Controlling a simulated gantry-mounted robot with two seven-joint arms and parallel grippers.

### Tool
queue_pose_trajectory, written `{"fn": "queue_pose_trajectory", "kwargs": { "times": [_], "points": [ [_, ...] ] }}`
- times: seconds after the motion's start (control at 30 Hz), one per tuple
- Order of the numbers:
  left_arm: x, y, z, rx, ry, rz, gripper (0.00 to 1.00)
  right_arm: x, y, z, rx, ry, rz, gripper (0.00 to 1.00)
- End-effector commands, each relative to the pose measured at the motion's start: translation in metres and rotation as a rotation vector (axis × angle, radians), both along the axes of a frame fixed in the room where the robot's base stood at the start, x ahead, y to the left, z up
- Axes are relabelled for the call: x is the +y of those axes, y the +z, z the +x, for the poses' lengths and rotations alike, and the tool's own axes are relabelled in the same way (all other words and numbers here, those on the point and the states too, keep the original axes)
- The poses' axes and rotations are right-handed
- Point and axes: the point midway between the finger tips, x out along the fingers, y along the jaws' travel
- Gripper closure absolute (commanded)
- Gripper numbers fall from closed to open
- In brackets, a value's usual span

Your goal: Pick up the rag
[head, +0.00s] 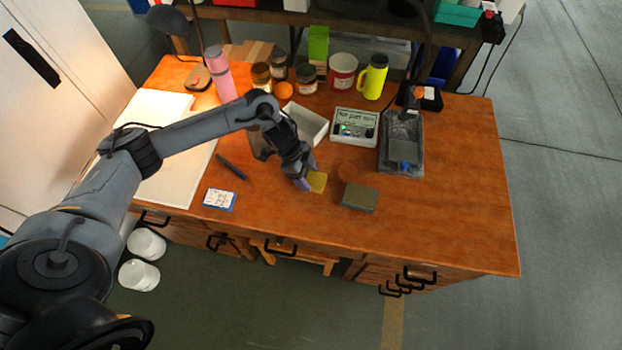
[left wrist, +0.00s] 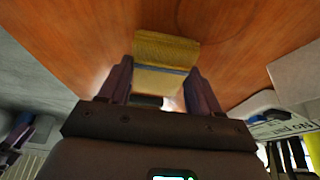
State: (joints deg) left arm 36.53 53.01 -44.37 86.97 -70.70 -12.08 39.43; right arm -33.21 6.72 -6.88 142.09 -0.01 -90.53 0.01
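The rag looks like a small folded yellow cloth (head: 318,181) on the wooden workbench (head: 440,225), near the middle of its front half. In the left wrist view the yellow rag (left wrist: 166,50) shows a blue stripe and a paler lower part. My left gripper (head: 304,184) is low over the bench at the rag's left side and hides part of it. In the left wrist view its two dark fingers (left wrist: 160,82) are spread apart, with the rag's near part between them. I cannot tell whether they touch it.
A grey-green block (head: 359,197) lies just right of the rag. A white tray (head: 306,122), a control box (head: 354,126) and a grey fixture (head: 401,143) stand behind. A dark pen-like tool (head: 231,167) and a card (head: 219,199) lie left. The bench's right front is clear.

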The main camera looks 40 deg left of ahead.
Motion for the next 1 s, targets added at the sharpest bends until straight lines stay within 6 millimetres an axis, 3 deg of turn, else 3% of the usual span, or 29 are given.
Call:
{"fn": "queue_pose_trajectory", "kwargs": {
  "times": [0.03,0.17,0.47,1.0],
  "points": [
    [0.0,0.0,0.0,0.0,0.0,0.0,0.46,-0.001,0.0,0.0,0.0,0.001,-0.002,0.48],
    [0.0,0.0,0.0,0.0,0.0,0.0,0.66,-0.002,0.0,0.0,0.0,0.005,-0.007,0.48],
    [0.0,0.004,0.0,0.0,0.0,-0.001,0.67,-0.002,0.001,0.0,0.0,0.005,-0.008,0.48],
    [0.0,0.084,0.001,-0.003,-0.001,-0.001,0.67,0.001,0.022,0.0,0.0,-0.001,0.002,0.48]
  ]
}}
